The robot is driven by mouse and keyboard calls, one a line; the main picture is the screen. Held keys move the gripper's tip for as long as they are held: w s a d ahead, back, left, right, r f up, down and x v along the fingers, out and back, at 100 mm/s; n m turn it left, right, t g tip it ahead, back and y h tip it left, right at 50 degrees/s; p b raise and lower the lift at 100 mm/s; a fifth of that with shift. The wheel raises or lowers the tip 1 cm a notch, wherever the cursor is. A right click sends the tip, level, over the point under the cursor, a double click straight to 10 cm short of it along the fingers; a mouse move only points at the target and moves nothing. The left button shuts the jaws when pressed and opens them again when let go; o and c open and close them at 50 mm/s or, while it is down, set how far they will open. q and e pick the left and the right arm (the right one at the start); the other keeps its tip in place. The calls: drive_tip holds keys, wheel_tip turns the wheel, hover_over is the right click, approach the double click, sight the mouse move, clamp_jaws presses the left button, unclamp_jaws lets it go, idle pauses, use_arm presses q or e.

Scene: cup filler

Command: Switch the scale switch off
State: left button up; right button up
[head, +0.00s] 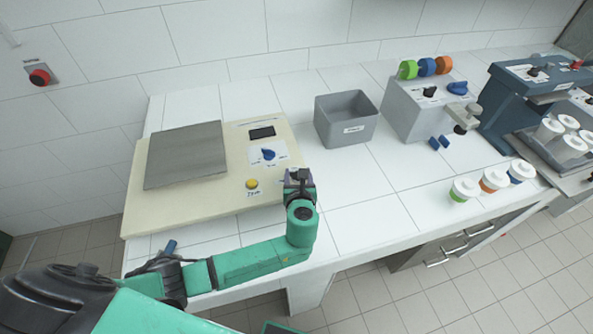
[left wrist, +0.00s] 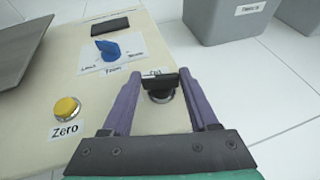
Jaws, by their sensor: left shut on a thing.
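The scale (head: 140,205) is a cream unit with a grey weighing plate (head: 186,155), on the white counter at the left of the head view. The scale switch (left wrist: 160,88) is a black knob on a round metal base at the scale's right front corner. My left gripper (head: 299,178) is at that corner and hides the switch in the head view. In the left wrist view its purple fingers (left wrist: 157,82) are on either side of the black knob, shut on it. The label behind the knob is partly covered. My right gripper is not in view.
A blue knob (left wrist: 108,49) and yellow Zero button (left wrist: 67,107) are close by on the scale, below a dark display (head: 262,133). A grey bin (head: 346,119) stands to the right. Farther right are machines and lidded cups (head: 463,190).

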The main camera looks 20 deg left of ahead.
use_arm(q)
drive_tip(key=shift+w+d+r+n+g+y, duration=0.1)
drive_tip(key=shift+n+g+y, duration=0.15)
drive_tip(key=shift+n+y, duration=0.4)
drive_tip(key=shift+w+d+r+n+g+y, duration=0.1)
drive_tip(key=shift+n+g+y, duration=0.15)
drive_tip(key=shift+n+y, duration=0.4)
drive_tip(key=shift+a, duration=0.1)
drive_tip(key=o, duration=1.4)
drive_tip(key=shift+f, duration=0.1)
drive_tip(key=shift+s, duration=0.1)
drive_tip(key=v, duration=0.4)
drive_tip(key=b+v, duration=0.1)
drive_tip(key=v, duration=0.4)
drive_tip(key=b+v, duration=0.1)
drive_tip(key=v, duration=0.4)
drive_tip(key=shift+d, duration=0.35)
